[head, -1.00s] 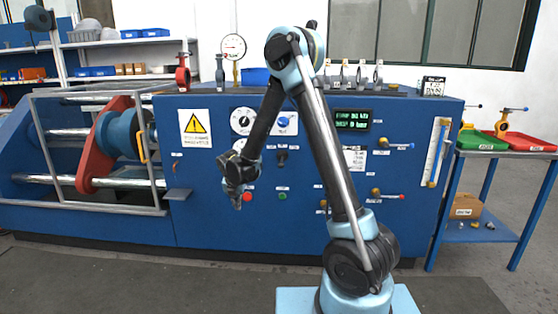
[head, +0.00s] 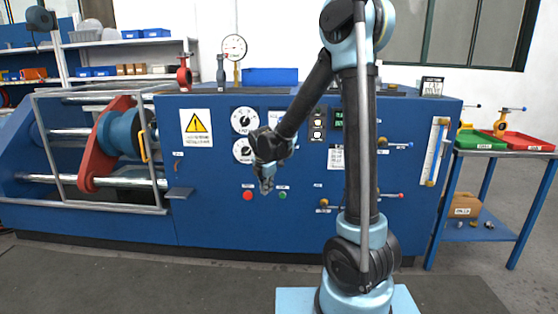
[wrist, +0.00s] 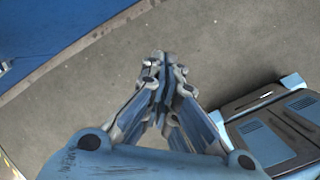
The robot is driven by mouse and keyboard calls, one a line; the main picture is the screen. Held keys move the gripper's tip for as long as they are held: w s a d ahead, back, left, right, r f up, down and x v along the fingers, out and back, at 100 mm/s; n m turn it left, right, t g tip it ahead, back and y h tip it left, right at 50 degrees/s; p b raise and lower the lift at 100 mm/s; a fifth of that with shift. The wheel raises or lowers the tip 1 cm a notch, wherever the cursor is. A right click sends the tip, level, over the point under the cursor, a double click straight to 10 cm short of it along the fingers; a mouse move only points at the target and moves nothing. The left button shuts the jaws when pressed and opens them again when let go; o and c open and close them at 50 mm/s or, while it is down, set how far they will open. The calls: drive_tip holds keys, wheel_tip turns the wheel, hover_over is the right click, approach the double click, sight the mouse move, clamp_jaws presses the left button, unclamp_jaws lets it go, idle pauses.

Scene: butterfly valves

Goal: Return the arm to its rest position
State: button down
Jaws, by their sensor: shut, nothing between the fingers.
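My arm stands in front of the blue machine (head: 215,220), its upper links raised and the forearm hanging down to the left. My gripper (head: 266,190) points down in front of the machine's panel, near the red button (head: 247,195) and the green button (head: 282,195) in the picture. It looks apart from the panel, but the distance is hard to tell. In the wrist view my gripper (wrist: 158,62) has its fingertips together with nothing between them, above bare grey floor.
A side table with a green tray (head: 482,140) and a red tray (head: 525,143) stands at the far right. A red-flanged roller frame (head: 97,150) is at the left. The grey floor in front is clear.

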drive_tip(key=s+d+r+m, duration=0.3)
drive_tip(key=s+d+m, duration=0.4)
drive_tip(key=d, duration=0.2)
drive_tip(key=s+d+r+m, duration=0.4)
drive_tip(key=s+d+m, duration=0.2)
drive_tip(key=s+d, duration=0.2)
drive_tip(key=s+d+f+m, duration=0.2)
drive_tip(key=s+d+m, duration=0.1)
drive_tip(key=s+m, duration=0.4)
drive_tip(key=s+d+f+m+g, duration=0.1)
drive_tip(key=s+d+f+m, duration=0.2)
drive_tip(key=s+m, duration=0.4)
drive_tip(key=shift+s+d+y, duration=0.3)
drive_tip(key=shift+s+d, duration=0.3)
drive_tip(key=shift+s, duration=0.35)
drive_tip(key=shift+f, duration=0.15)
drive_tip(key=shift+w+f, duration=0.15)
drive_tip(key=shift+w, duration=0.3)
